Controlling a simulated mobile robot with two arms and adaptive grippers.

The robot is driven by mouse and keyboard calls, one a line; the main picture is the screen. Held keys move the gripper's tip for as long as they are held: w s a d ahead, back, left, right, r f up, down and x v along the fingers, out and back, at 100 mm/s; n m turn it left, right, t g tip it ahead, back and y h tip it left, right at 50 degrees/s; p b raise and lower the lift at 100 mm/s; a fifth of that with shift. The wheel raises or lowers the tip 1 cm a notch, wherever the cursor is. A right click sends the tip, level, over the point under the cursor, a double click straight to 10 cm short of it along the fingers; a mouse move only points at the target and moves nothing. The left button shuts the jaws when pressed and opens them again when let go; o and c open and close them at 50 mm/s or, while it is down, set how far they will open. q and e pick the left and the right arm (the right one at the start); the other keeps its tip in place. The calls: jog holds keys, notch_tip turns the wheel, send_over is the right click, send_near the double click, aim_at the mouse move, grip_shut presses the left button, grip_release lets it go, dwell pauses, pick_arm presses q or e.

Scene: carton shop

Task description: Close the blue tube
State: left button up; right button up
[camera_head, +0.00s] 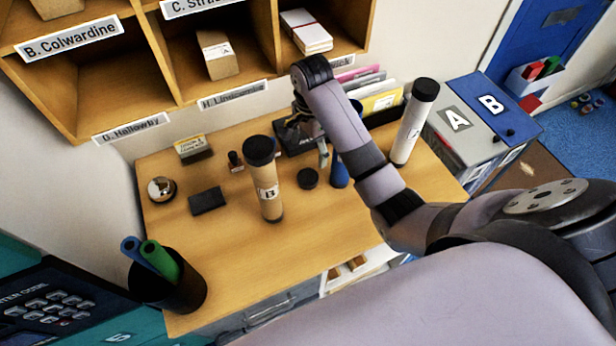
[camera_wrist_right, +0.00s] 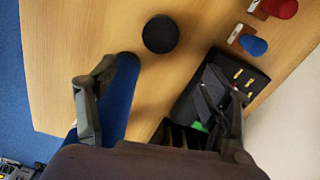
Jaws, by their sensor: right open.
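The blue tube (camera_head: 338,172) stands on the desk, mostly hidden behind my right arm in the head view. In the right wrist view the blue tube (camera_wrist_right: 118,100) shows just inside the left-hand finger; I cannot tell whether they touch. Its upper end is hidden there. A loose black cap (camera_head: 308,178) lies flat on the desk beside the tube, and the cap (camera_wrist_right: 160,34) also shows in the wrist view. My right gripper (camera_head: 321,150) is open above the desk, near the tube; its fingers (camera_wrist_right: 172,82) are spread. My left gripper is not in view.
A brown tube marked B (camera_head: 268,190) with a black top stands left of the cap. A white tube (camera_head: 412,125) stands to the right. The front middle desk is clear.

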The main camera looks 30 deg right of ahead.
jog(key=b, duration=0.2)
send_over(308, 177)
jog(key=f, duration=0.4)
jog(key=shift+d+f, duration=0.3)
jog(key=shift+w+f+p, duration=0.15)
jog(key=shift+f+p, duration=0.25)
jog(key=shift+f, duration=0.55)
jog(key=shift+a+f+p, duration=0.1)
jog(key=shift+f+p, duration=0.3)
jog(key=shift+f, duration=0.05)
notch_tip(308, 177, down, 4)
jog(key=shift+a+r+p, duration=0.15)
jog(key=shift+r+p, duration=0.05)
jog(key=shift+p, duration=0.4)
jog(key=shift+f, duration=0.35)
